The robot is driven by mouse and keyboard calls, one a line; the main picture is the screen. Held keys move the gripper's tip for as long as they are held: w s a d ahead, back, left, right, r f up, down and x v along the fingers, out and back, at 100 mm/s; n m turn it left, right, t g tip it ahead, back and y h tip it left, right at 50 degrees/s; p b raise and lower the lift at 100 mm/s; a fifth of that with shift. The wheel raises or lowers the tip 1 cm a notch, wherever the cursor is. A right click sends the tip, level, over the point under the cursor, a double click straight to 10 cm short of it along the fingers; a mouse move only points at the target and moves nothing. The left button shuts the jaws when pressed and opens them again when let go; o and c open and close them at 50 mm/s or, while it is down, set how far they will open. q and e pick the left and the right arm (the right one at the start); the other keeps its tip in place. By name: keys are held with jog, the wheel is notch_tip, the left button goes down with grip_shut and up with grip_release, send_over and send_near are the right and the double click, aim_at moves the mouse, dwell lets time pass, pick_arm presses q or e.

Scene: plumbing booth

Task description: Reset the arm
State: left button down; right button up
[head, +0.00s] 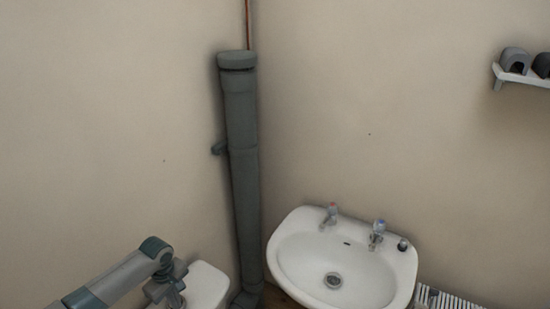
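My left arm comes in from the lower left corner and bends down at a grey-teal joint. Its end, with the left gripper (168,288), is low in the head view beside a white rounded object (208,284). The fingers are too small and too near the bottom edge to tell whether they are open or shut. I cannot tell whether the arm touches the white object. My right arm and gripper are not in view.
A thick grey pipe (241,150) stands in the wall corner. A white washbasin (300,262) with two taps is at the lower right, beside a striped white thing (445,299). A white shelf (520,76) holds dark grey fittings.

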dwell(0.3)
pick_arm(q)
jog(key=s+d+f+m+t+h, duration=0.1)
jog(key=s+d+f+m+h, duration=0.1)
jog(key=s+d+m, duration=1.05)
jog(key=s+a+r+m+t+y, duration=0.15)
jog(key=s+r, duration=0.25)
jog(key=s, duration=0.7)
jog(key=s+a+r+t, duration=0.1)
jog(key=s+a+r, duration=0.25)
jog(key=s, duration=0.75)
notch_tip(320, 180, down, 36)
jog(key=g+b, duration=0.1)
jog(key=b, duration=0.7)
jog(key=s+a+f+b, duration=0.1)
jog(key=s+f+b, duration=0.3)
jog(key=s+f, duration=0.5)
jog(key=s+a+f+g+b, duration=0.1)
jog(key=s+f+b, duration=0.2)
jog(key=s+f, duration=0.6)
notch_tip(320, 180, down, 7)
jog(key=shift+s+a+r+b, duration=0.1)
jog(key=shift+s+a+b, duration=0.05)
jog(key=shift+s+b, duration=0.25)
